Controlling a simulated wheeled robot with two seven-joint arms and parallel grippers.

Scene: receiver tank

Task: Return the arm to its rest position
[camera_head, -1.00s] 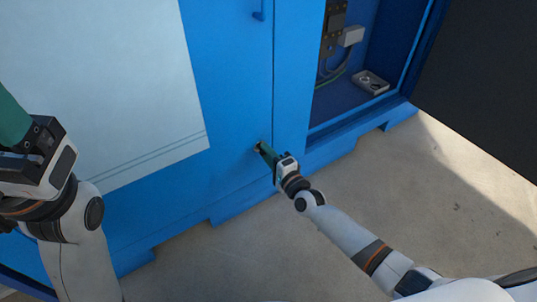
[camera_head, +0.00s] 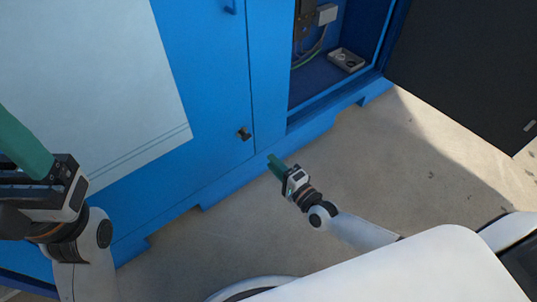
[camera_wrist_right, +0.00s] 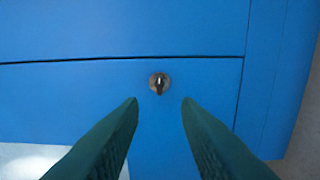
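My right gripper (camera_head: 276,166) is in front of the lower part of the blue cabinet (camera_head: 215,95), apart from its face. In the right wrist view its two green fingers (camera_wrist_right: 160,105) are spread apart with nothing between them. A dark latch (camera_head: 244,134) sits on the cabinet door, up and left of the right gripper; it also shows beyond the fingertips in the right wrist view (camera_wrist_right: 159,83). My left gripper (camera_head: 22,140) is at the left edge, with green fingers pointing up and left. Its fingertips run out of the picture.
An open compartment (camera_head: 330,70) at the upper right holds wiring and a small grey tray (camera_head: 346,60). A dark open door panel (camera_head: 470,70) stands at the right. The concrete floor (camera_head: 400,160) in front of the cabinet is clear. A blue handle (camera_head: 230,6) shows at the top.

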